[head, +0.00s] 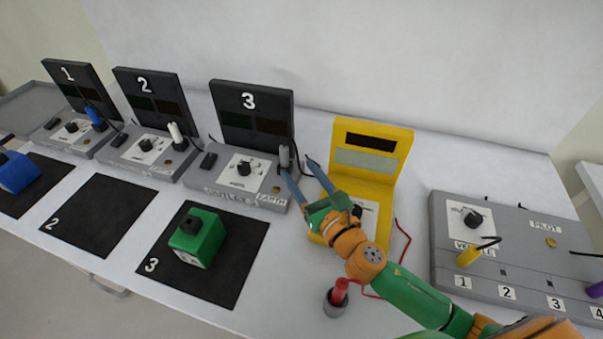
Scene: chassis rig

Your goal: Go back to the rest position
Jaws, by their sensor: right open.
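My right gripper (297,166) reaches in from the lower right, with its two blue-grey fingers spread apart and nothing between them. Its left fingertip is close to a grey plug (284,156) standing at the right end of station 3 (236,192); I cannot tell whether they touch. The gripper body covers part of the yellow meter (371,139) behind it. My left gripper does not show.
Stations 1 (72,141) and 2 (140,158) stand to the left. A green block (205,243) sits on mat 3 (233,283); mat 2 (98,212) is empty. A red probe (340,290) stands below my right arm. A grey panel (510,225) with a yellow plug (467,257) is at right.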

